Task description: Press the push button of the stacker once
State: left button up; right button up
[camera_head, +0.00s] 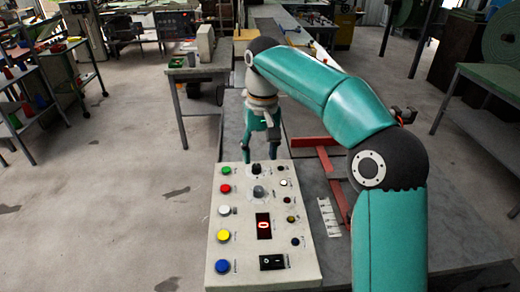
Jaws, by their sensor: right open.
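A light grey control box (240,183) stands in the middle foreground. Down its left side run a green button (226,170), a red button (225,188), a white button (224,210), a yellow button (223,236) and a blue button (222,266). The labels are too small to read, so I cannot tell which button is the stacker's. My right gripper (260,157) is open and empty, pointing down at the far edge of the box. I cannot tell whether its fingertips touch anything. My left gripper is out of view.
The box also carries dark knobs, a red display (263,226) showing 0 and a black rocker switch (272,262). A red metal frame (328,168) lies right of the box. A grey table (196,72) stands behind left. Open floor (110,190) lies to the left.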

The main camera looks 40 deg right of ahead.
aim_at(223, 236)
jog(key=k, duration=1.5)
